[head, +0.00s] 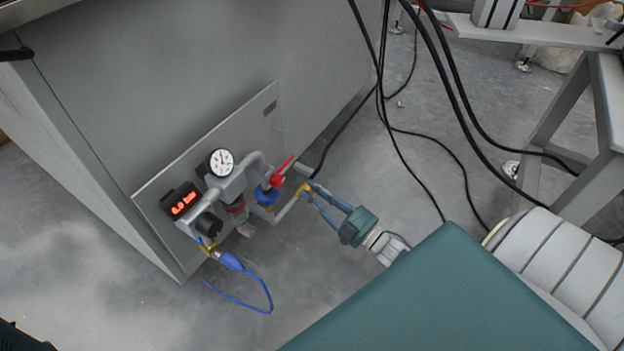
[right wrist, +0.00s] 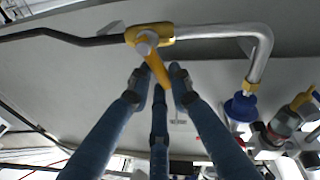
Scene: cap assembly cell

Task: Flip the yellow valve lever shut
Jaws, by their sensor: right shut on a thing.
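The yellow valve (head: 304,188) sits on the pipe at the right side of the wall panel in the head view. In the right wrist view its yellow body (right wrist: 150,33) is at the top middle, and the yellow lever (right wrist: 155,66) points down from it, across the pipe's line. My right gripper (head: 313,188) reaches in from the lower right. In the right wrist view its blue fingers (right wrist: 158,82) are around the lever and shut on it. The lever's tip is partly hidden between the fingers. My left gripper does not show clearly in either view.
A red-handled valve (head: 279,175), a pressure gauge (head: 221,162) and a lit red display (head: 184,203) are on the grey panel (head: 160,185) close left of my gripper. A blue hose (head: 250,278) hangs below. Black cables (head: 400,150) trail over the floor to the right.

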